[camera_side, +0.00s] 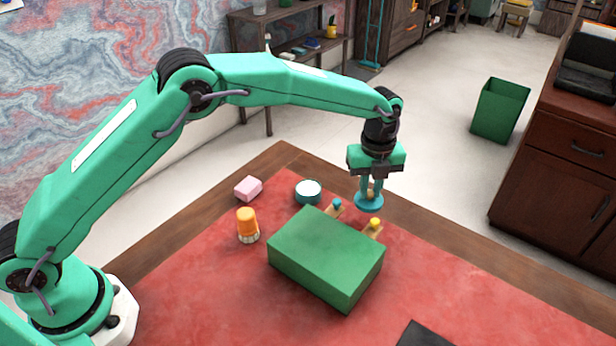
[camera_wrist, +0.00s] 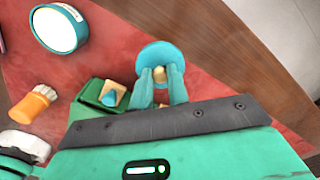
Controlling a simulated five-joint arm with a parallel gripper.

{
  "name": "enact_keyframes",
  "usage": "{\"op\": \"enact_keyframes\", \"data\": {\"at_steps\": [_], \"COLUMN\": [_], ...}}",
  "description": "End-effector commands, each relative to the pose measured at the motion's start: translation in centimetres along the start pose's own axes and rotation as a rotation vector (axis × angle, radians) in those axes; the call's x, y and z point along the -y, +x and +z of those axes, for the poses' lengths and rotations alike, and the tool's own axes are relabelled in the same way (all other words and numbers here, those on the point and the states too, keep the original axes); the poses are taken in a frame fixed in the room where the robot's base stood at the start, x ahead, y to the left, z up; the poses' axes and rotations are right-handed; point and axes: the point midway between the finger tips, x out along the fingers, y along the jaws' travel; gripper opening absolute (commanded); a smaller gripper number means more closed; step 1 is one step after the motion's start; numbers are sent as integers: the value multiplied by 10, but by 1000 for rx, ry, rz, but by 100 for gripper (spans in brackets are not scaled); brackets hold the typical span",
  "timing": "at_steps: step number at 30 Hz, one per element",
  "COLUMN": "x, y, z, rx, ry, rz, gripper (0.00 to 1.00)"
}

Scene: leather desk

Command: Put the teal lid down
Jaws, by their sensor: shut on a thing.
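The teal lid (camera_side: 369,203) is a round disc with a pale knob on top. My gripper (camera_side: 370,189) points down and is shut on this knob. The lid hangs level below the fingers, near the far right edge of the red desk top; I cannot tell whether it touches the desk. In the wrist view the lid (camera_wrist: 158,52) shows beyond my fingertips (camera_wrist: 160,76), with the knob between them. A round white-topped pot with a teal rim (camera_side: 308,191) stands to the left of the lid, apart from it; it also shows in the wrist view (camera_wrist: 58,30).
A large green box (camera_side: 325,255) stands in front of the lid. Small wooden pieces with a blue knob (camera_side: 337,204) and a yellow knob (camera_side: 375,223) are behind it. An orange brush (camera_side: 247,222) and a pink block (camera_side: 248,188) are at left.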

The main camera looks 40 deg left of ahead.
Motion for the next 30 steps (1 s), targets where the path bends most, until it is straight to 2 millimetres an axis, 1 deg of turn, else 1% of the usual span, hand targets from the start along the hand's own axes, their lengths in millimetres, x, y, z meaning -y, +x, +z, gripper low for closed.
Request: {"op": "enact_keyframes", "data": {"at_steps": [5,12,15,30], "x": [0,0,0,0], "y": [10,39,47,53], "z": [0,0,0,0], "rx": [-1,-1,0,0], "ry": [0,0,0,0], "rz": [2,3,1,0], "gripper": [0,0,0,0]}}
